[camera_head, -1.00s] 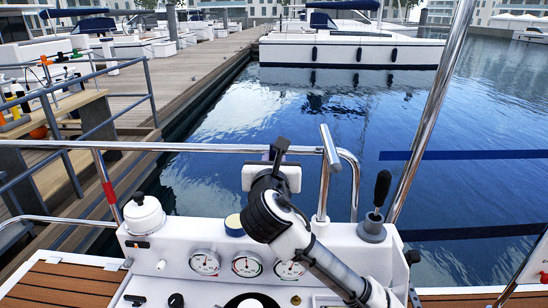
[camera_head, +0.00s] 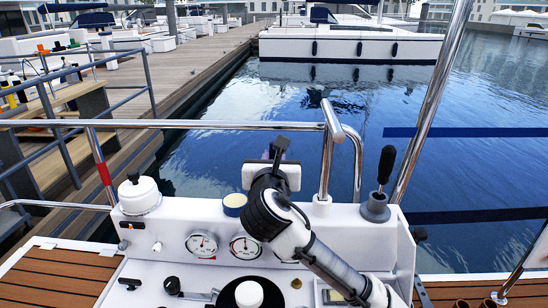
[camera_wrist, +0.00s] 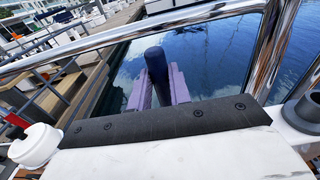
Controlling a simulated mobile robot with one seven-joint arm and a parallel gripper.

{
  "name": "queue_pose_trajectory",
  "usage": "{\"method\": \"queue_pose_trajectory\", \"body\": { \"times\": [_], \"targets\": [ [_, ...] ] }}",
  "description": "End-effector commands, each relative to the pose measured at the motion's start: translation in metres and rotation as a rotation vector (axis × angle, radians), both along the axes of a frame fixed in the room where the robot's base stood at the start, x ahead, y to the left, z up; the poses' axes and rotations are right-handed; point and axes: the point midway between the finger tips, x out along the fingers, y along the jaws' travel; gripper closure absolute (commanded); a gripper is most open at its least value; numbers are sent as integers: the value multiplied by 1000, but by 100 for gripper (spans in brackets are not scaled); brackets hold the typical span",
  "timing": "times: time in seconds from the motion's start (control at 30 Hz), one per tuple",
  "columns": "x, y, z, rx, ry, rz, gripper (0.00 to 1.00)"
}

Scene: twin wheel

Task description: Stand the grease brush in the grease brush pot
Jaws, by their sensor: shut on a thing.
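My gripper (camera_wrist: 157,90) shows in the wrist view as two purple fingers shut on a dark, round-ended upright handle, which I take to be the grease brush (camera_wrist: 156,63). Its lower part and bristles are hidden. In the head view my white and black wrist hides the fingers, and a dark piece (camera_head: 279,147) sticks up above it, over the back of the console. I cannot make out the grease brush pot for certain. Brown cup-like openings (camera_head: 461,303) show at the bottom right edge, too cut off to identify.
The white console (camera_head: 155,230) carries gauges, a blue-and-cream tin (camera_head: 235,203), a white lidded fitting (camera_head: 139,193) and a black-knobbed lever (camera_head: 384,170). A steel rail (camera_head: 200,124) runs behind it, with a slanting post (camera_head: 430,105) to the right. Water lies beyond.

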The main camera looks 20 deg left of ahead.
Motion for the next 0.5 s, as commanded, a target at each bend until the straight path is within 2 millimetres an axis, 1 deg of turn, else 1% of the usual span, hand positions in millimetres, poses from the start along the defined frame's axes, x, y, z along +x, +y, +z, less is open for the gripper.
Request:
{"method": "queue_pose_trajectory", "body": {
  "times": [0.1, 0.13, 0.3, 0.5],
  "targets": [
    [0, 0, 1, 0, 0, 0, 100],
    [0, 0, 1, 0, 0, 0, 78],
    [0, 0, 0, 0, 0, 0, 56],
    [0, 0, 0, 0, 0, 0, 55]
  ]
}}
